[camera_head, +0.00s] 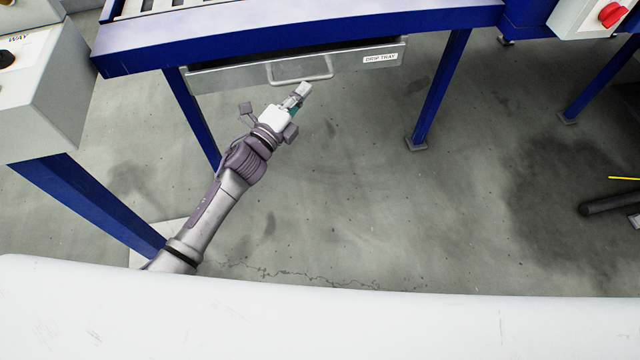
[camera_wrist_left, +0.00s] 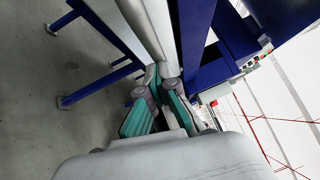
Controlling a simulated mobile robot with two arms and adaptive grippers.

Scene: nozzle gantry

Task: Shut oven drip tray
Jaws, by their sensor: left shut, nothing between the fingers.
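The drip tray (camera_head: 232,77) is a grey metal drawer under the blue frame, with a bar handle (camera_head: 302,80) and a "DRIP TRAY" label on its front. A narrow dark strip shows between its front and the frame, so it stands slightly out. My left gripper (camera_head: 303,90) is shut and empty, close in front of the handle; I cannot tell whether it touches. My right gripper is not in view.
The blue frame (camera_head: 300,38) overhangs the tray, with blue legs (camera_head: 440,90) at both sides. A grey control box (camera_head: 60,85) stands at the left. A box with a red knob (camera_head: 612,14) is at the upper right. The concrete floor (camera_head: 350,200) in front is clear.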

